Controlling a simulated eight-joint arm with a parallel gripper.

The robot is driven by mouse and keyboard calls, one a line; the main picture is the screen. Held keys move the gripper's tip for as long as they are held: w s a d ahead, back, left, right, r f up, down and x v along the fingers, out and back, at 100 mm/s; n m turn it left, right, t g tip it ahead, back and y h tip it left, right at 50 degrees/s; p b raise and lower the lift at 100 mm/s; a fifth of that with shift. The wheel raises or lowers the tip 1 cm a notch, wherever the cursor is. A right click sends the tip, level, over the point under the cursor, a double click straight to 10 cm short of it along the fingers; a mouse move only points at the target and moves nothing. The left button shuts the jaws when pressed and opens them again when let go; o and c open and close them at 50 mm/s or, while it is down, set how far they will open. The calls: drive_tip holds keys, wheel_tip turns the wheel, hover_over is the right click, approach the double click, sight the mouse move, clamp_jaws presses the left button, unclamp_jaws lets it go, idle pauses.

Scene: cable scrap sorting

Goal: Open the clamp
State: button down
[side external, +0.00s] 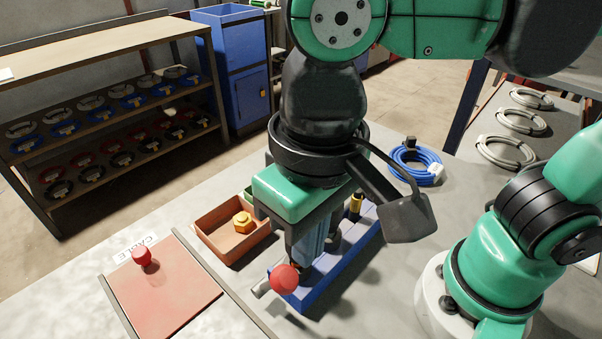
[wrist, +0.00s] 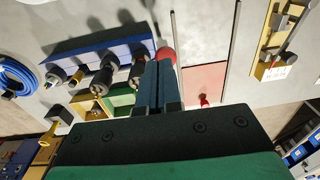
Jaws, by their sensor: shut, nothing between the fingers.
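The clamp appears to be the part with a red ball knob (side external: 284,278) at the near end of a blue base (side external: 360,240). The knob also shows in the wrist view (wrist: 167,53), just beyond my fingertips, and the blue base runs to its left (wrist: 75,52). My gripper (side external: 302,262) points down over the near end of the base, close beside the red knob. In the wrist view its two blue fingers (wrist: 158,66) are together with nothing between them. Whether they touch the knob, I cannot tell. The fingers hide part of the clamp.
An orange tray (side external: 213,218) with a yellow nut stands left of the base. A red panel (side external: 165,290) with a red knob and a "CABLE" label lies at the front left. A blue cable coil (side external: 416,166) lies behind. Grey coils (side external: 506,150) lie at the right.

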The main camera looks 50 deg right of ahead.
wheel_tip(320, 180, down, 7)
drive_tip(key=s, duration=0.1)
drive_tip(key=w, duration=1)
drive_tip(key=shift+w+a, duration=0.3)
drive_tip(key=shift+w, duration=0.05)
idle(0.4)
drive_tip(key=shift+s, duration=0.1)
idle(0.3)
wheel_tip(320, 180, up, 6)
drive_tip(key=s, duration=0.1)
idle(0.6)
